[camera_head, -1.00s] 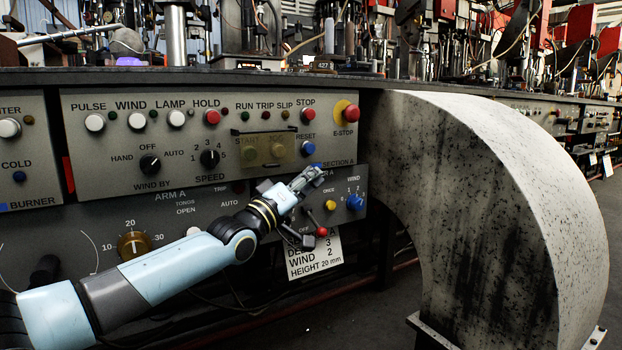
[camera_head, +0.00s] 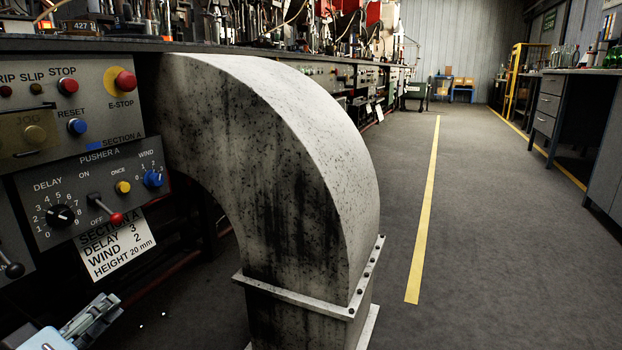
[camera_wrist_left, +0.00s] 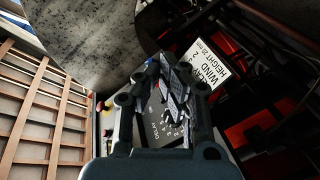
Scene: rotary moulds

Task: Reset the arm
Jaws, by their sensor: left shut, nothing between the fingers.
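My left gripper (camera_head: 104,312) is at the lower left of the head view, below the Pusher A panel (camera_head: 100,170) and apart from it. Its fingers are shut with nothing between them. Most of my left arm is out of the picture. In the left wrist view, the fingers of my left gripper (camera_wrist_left: 172,85) lie over part of the dark panel (camera_wrist_left: 155,125) with the delay dial. The white instruction card (camera_wrist_left: 205,65) is just beyond them. My right gripper is in neither view.
A large speckled grey duct (camera_head: 290,170) curves down to the floor right of the panel. The red-tipped lever (camera_head: 104,209) and blue wind knob (camera_head: 153,179) stick out from the panel. Open floor (camera_head: 480,220) with a yellow line lies to the right.

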